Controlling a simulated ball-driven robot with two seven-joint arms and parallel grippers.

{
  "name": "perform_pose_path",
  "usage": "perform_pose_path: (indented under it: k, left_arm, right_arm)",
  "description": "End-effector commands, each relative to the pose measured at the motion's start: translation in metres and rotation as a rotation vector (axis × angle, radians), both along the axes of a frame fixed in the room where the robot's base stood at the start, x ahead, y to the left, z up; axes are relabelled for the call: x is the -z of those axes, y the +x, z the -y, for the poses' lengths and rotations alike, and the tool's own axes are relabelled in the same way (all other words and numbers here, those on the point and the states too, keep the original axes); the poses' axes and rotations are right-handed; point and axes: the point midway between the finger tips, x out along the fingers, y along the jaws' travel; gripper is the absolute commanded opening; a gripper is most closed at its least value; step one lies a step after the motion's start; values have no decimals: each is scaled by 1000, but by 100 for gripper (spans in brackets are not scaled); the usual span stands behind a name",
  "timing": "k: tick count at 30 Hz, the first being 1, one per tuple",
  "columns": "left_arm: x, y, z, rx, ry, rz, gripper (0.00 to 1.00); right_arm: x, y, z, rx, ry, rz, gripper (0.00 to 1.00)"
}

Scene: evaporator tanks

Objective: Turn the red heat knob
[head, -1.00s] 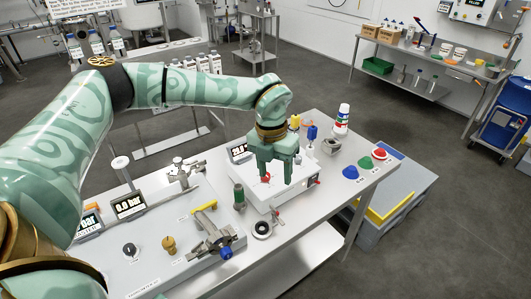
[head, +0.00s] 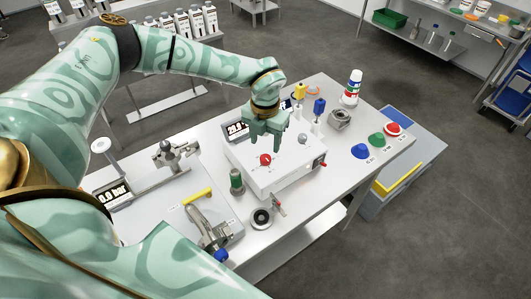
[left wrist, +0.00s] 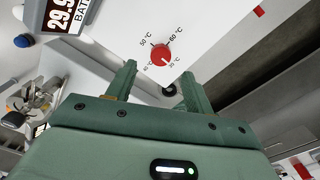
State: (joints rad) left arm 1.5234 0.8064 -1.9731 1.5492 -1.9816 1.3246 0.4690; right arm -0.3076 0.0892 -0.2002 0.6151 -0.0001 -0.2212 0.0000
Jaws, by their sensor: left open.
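The red heat knob (head: 265,159) sits on top of a white box (head: 290,172). In the left wrist view the knob (left wrist: 160,54) has temperature labels around it, from 30 to 60 °C, and a pale pointer mark toward the 30 °C side. My left gripper (head: 268,146) is over the back part of the box, just behind the knob in the picture. In the left wrist view its two fingers (left wrist: 159,74) are spread apart, with the knob beyond the gap between their tips and nothing held. A display (left wrist: 63,12) reads about 29.9. My right gripper is not in view.
A green-topped cylinder (head: 237,181) and a round dial (head: 261,218) stand beside the box. Blue (head: 361,151), green (head: 376,140) and red (head: 393,129) buttons are at right. A bottle (head: 352,88) stands behind.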

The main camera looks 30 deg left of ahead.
Motion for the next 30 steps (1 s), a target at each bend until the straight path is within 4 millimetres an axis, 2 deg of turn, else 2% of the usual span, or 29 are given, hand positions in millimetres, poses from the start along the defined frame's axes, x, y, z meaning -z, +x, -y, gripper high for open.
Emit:
perform_pose_path:
  k: [3, 9, 20, 21, 25, 26, 30]
  left_arm:
    - [28, 0, 0, -1, 1, -2, 52]
    - [55, 0, 0, -1, 0, -1, 52]
    - [61, 0, 1, 0, -1, 1, 52]
    - [61, 0, 1, 0, -1, 1, 47]
    - [61, 0, 0, 0, -1, 1, 11]
    - [61, 0, 0, 0, -1, 1, 7]
    - [61, 0, 0, 1, -1, 1, 8]
  right_arm:
    - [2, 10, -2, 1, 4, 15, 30]
    - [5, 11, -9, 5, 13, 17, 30]
    - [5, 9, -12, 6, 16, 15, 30]
    - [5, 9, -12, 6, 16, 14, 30]
    - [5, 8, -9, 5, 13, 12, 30]
    - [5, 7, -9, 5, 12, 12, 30]
    - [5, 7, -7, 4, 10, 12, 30]
